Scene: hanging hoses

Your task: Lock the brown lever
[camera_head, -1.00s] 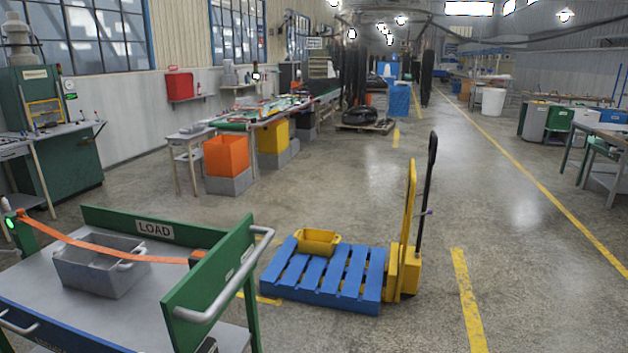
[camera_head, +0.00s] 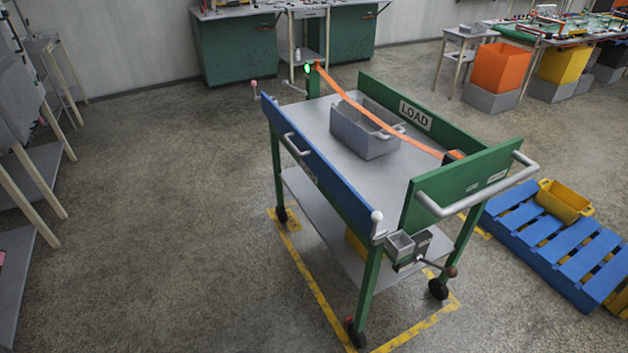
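A lever with a brown ball knob (camera_head: 451,271) sticks out from the near right corner of the cart (camera_head: 300,122), below its green end panel. Its thin dark rod runs from a small grey bracket (camera_head: 401,244). Whether it is locked cannot be told at this size. Another lever with a pink knob (camera_head: 253,84) shows near the cart's far left corner. A white ball knob (camera_head: 376,216) sits at the near end of the cart's blue side panel (camera_head: 318,165). Neither of my grippers is in view.
A grey bin (camera_head: 362,138) rests on the cart top under an orange strap (camera_head: 375,115). A blue pallet (camera_head: 555,245) with a yellow bin (camera_head: 565,202) lies to the right. Workbenches stand at the left edge and along the back. Floor left of the cart is clear.

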